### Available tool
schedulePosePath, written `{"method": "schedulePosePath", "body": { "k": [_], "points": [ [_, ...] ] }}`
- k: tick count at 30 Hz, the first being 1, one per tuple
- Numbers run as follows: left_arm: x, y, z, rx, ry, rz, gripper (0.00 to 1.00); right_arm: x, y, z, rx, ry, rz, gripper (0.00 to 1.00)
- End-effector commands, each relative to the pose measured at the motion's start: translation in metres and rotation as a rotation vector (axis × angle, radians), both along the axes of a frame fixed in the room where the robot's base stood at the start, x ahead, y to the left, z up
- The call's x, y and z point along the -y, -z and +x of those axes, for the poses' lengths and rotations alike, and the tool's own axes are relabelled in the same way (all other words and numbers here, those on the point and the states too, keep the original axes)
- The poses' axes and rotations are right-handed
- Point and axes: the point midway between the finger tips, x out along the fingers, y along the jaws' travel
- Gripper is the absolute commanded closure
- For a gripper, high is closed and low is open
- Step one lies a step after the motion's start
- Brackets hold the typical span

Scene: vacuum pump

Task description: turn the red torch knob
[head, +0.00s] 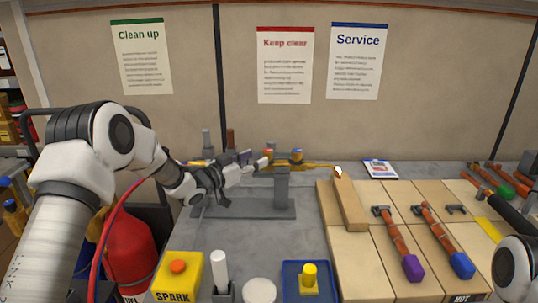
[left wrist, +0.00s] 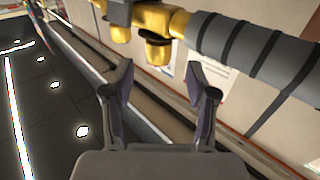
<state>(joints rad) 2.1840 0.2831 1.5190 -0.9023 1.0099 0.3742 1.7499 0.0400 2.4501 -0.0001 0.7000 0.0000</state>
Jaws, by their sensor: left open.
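The brass torch (head: 318,166) rests level on a grey stand (head: 282,190) on the bench, with a small bright spot at its right tip. Small knobs sit on top of its body; a blue one (head: 297,152) shows, and a reddish one (head: 268,151) is small and hard to make out. My left gripper (head: 257,163) is beside the torch's left part and overlaps it in the head view. In the left wrist view, the open, empty fingers (left wrist: 159,68) are near the brass body (left wrist: 150,18) and banded dark grip (left wrist: 255,50). No red knob shows clearly there. My right gripper is out of view.
A yellow SPARK box (head: 178,278), a white cylinder (head: 220,268) and a blue tray (head: 287,292) stand at the front. Firebricks (head: 345,210) and tools with purple and blue ends lie to the right. A red cylinder (head: 130,250) stands left of the bench.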

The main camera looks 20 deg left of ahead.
Motion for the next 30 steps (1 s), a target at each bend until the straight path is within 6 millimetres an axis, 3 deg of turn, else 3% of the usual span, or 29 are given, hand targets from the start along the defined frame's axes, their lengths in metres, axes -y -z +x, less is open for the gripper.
{"method": "schedulePosePath", "body": {
  "k": [9,17,19,22,23,30],
  "points": [
    [0.027,-0.001,0.047,0.0,0.001,0.0,0.43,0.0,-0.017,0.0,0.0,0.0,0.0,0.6],
    [0.029,-0.001,0.051,0.0,0.0,-0.002,0.43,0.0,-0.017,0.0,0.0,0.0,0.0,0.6],
    [0.029,-0.001,0.051,0.0,0.0,-0.002,0.6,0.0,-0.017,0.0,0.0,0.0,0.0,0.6],
    [0.029,-0.001,0.051,0.0,0.0,-0.001,0.96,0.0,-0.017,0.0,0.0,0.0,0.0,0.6],
    [0.029,-0.001,0.051,0.0,0.0,-0.001,1.0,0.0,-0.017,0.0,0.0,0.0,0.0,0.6],
    [0.029,0.0,0.051,0.0,-0.004,-0.001,1.0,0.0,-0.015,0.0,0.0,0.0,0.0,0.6]
  ]
}}
